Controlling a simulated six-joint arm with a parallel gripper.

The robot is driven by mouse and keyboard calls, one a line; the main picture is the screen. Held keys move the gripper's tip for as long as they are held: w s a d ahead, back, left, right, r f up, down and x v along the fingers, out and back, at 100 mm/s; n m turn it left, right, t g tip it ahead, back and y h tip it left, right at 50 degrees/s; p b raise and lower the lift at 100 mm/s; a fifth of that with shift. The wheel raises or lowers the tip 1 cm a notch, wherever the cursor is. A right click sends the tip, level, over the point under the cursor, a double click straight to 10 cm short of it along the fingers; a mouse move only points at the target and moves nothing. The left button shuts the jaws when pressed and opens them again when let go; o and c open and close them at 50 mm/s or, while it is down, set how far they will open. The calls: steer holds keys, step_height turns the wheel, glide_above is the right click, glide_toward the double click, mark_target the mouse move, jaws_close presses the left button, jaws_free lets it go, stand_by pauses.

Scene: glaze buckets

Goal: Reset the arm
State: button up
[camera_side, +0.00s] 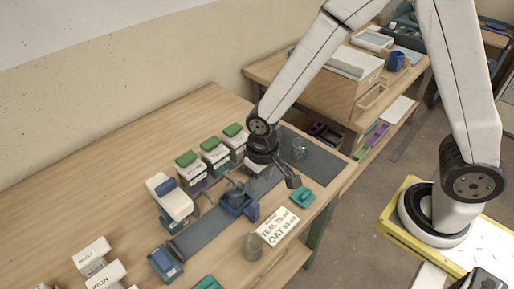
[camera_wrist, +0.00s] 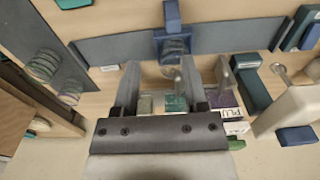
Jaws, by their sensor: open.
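My gripper (camera_side: 285,172) hangs over the far part of the bench, pointing down beside the green-lidded tubs (camera_side: 214,152). In the wrist view my gripper (camera_wrist: 177,68) has its fingers apart, with tub tops showing past them. I cannot make out anything held between them. In the side view the fingers are small, and my wrist covers part of the bench behind.
A blue holder (camera_side: 238,204) stands on the dark grey strip (camera_side: 203,233). A glass jar (camera_side: 300,148) stands on the dark mat (camera_side: 322,162). A teal piece (camera_side: 302,197), a card reading TEAL and OAT (camera_side: 277,227) and another jar (camera_side: 252,245) are near the front edge.

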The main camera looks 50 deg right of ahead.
steer(key=s+d+r+t, duration=0.1)
steer(key=s+d+r, duration=0.1)
steer(key=d, duration=0.4)
steer(key=s+d+r+t, duration=0.1)
steer(key=s+d+r, duration=0.2)
steer(key=d+r, duration=0.2)
steer(key=shift+s+d+r, duration=0.2)
steer(key=shift+s+d, duration=0.05)
steer(key=shift+d, duration=0.2)
